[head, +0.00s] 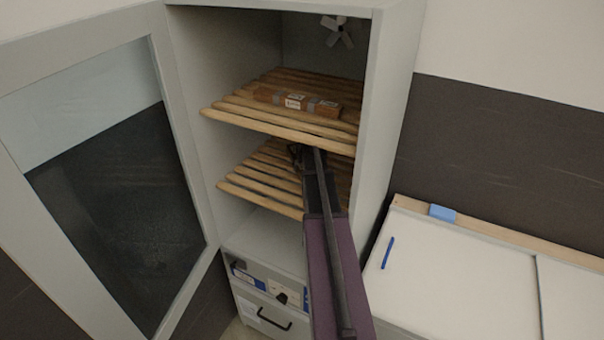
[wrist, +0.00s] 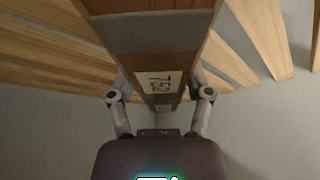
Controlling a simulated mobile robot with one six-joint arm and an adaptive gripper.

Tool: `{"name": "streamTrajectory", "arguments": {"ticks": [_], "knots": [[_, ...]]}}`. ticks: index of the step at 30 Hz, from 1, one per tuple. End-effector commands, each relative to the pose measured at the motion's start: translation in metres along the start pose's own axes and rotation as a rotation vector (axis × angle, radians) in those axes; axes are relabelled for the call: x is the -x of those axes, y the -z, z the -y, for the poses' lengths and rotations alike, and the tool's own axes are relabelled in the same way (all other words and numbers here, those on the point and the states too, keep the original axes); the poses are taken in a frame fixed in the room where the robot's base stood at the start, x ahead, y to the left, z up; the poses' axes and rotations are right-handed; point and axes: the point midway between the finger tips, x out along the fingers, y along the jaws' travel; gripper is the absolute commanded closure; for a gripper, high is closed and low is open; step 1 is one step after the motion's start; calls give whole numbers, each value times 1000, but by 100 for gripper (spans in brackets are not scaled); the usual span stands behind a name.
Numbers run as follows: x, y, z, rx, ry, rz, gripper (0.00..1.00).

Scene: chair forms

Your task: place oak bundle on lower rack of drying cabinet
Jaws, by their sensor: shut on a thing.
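The drying cabinet (head: 385,130) stands open, with an upper slatted rack (head: 235,113) and a lower slatted rack (head: 240,185). My gripper (head: 299,155) reaches in between the two racks. In the wrist view my gripper (wrist: 162,97) is shut on the oak bundle (wrist: 150,62), a brown wooden bundle with grey bands and a white label reading 752. Pale slats show behind the bundle there; whether it touches them I cannot tell. In the head view the upper rack and my arm hide the held bundle. Another banded wooden bundle (head: 270,96) lies on the upper rack.
The glass door (head: 110,170) is swung open to the left. A small fan (head: 338,32) is at the cabinet's top right. Drawers (head: 262,310) are below. A white worktop (head: 450,275) with a blue pen (head: 387,252) and a blue block (head: 442,212) is at right.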

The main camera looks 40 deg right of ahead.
Motion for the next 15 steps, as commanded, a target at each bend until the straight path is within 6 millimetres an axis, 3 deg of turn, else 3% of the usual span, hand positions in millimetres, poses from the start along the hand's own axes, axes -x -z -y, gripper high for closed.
{"name": "streamTrajectory", "arguments": {"ticks": [4, 15], "knots": [[-10, -4, 0, 0, 0, 0, 96], [-10, -4, 1, 0, 0, -1, 96]]}}
